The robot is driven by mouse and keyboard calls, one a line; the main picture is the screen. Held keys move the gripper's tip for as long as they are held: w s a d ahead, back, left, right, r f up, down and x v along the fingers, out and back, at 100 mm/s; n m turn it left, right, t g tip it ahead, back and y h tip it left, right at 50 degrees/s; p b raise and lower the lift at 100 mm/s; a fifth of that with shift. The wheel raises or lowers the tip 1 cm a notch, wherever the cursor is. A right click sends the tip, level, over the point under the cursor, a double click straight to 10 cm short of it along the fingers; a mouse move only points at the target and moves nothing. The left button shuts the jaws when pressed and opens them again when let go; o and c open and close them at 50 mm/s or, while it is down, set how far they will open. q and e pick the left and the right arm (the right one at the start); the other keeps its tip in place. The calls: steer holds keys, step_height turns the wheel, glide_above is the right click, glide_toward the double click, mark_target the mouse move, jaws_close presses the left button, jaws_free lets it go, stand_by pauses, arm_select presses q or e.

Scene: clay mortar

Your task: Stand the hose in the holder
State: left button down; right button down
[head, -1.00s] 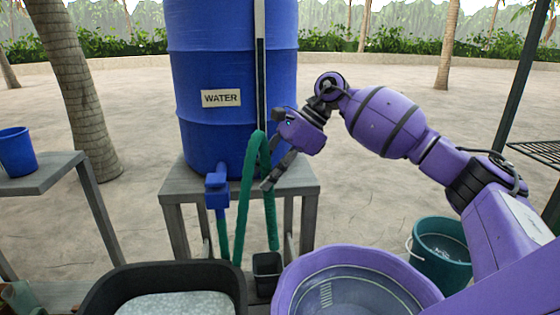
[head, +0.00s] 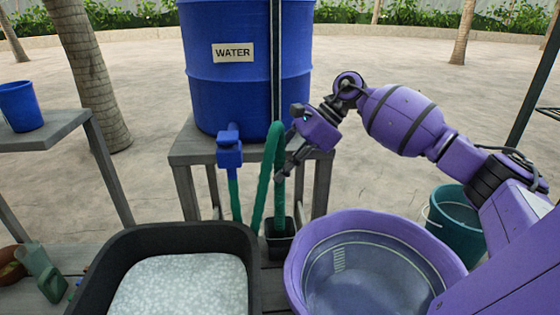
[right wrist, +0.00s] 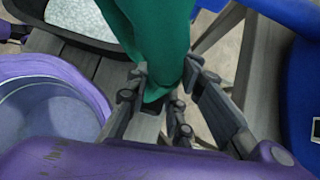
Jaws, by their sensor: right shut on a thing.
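The green hose (head: 265,184) rises from the blue tap (head: 229,150), bends over at the top and hangs down on its right side. My right gripper (head: 281,176) is shut on this hanging part; the right wrist view also shows the hose (right wrist: 160,45) between the fingers (right wrist: 167,82). The holder (head: 280,242) is a small dark square cup below the gripper. The hose's lower end meets the cup's opening in the head view and appears to reach inside; its tip is hidden. My left gripper is out of view.
A blue water barrel (head: 245,90) stands on a grey stand (head: 190,152) behind the hose. A purple basin (head: 295,262) is right of the holder, a black tray (head: 100,270) left. A teal bucket (head: 455,240) stands farther right.

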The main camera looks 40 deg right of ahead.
mark_target(281, 187)
step_height(281, 187, down, 5)
steer(key=shift+r+b, duration=0.1)
steer(key=shift+b, duration=1)
steer(key=shift+f, duration=0.4)
steer(key=c, duration=1.6)
jaws_free()
steer(key=shift+o, duration=0.7)
